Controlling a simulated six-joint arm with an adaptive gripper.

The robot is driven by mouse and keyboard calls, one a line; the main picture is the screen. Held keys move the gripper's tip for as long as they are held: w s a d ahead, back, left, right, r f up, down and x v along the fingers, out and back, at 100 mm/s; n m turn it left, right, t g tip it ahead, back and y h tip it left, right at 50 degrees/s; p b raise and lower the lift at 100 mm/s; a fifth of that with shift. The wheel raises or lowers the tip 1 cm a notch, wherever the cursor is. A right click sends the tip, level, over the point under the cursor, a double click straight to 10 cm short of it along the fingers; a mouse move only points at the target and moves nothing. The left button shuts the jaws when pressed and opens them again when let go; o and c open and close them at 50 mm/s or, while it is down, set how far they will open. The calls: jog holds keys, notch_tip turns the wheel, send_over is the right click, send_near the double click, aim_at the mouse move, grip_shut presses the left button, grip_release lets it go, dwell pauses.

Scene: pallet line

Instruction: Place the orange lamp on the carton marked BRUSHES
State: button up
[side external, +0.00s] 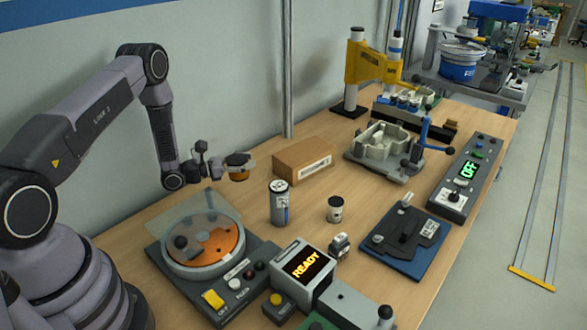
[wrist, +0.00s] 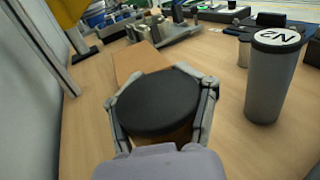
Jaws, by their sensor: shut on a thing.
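My gripper (side external: 225,170) is shut on the orange lamp (side external: 238,160), a short piece with an amber body and a dark round top. In the wrist view the lamp's black top (wrist: 158,102) fills the space between my fingers, with a bit of orange below it. The lamp is held upright, in the air over the table. A brown carton (side external: 303,158) with a white label lies just right of the lamp in the side view. In the wrist view the carton (wrist: 138,62) lies just beyond the lamp, partly hidden by it. Its label is too small to read.
A grey cylinder marked N2 (side external: 279,204) stands upright near the carton, and right of my gripper in the wrist view (wrist: 270,85). A small dark-lidded can (side external: 335,210) stands beyond it. A turntable machine (side external: 203,245) is in front. A metal post (side external: 288,70) rises behind the carton.

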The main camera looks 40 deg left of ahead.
jog(key=w+d+r+m+h, duration=0.1)
jog(key=d+r, duration=0.2)
jog(key=r, duration=0.3)
jog(key=w+d+r+h, duration=0.1)
jog(key=w+d+r, duration=0.1)
jog(key=r, duration=0.4)
send_over(301, 157)
jog(key=s, duration=0.1)
jog(key=shift+g, duration=0.4)
notch_tip(301, 157, down, 8)
jog(key=shift+s+d+f, duration=0.1)
jog(key=shift+s+f, duration=0.05)
jog(key=shift+f, duration=0.05)
jog(key=shift+w+f, duration=0.55)
jog(key=shift+f, duration=1.6)
jog(key=o, duration=1.4)
jog(key=shift+f, duration=0.15)
jog(key=shift+c, duration=0.2)
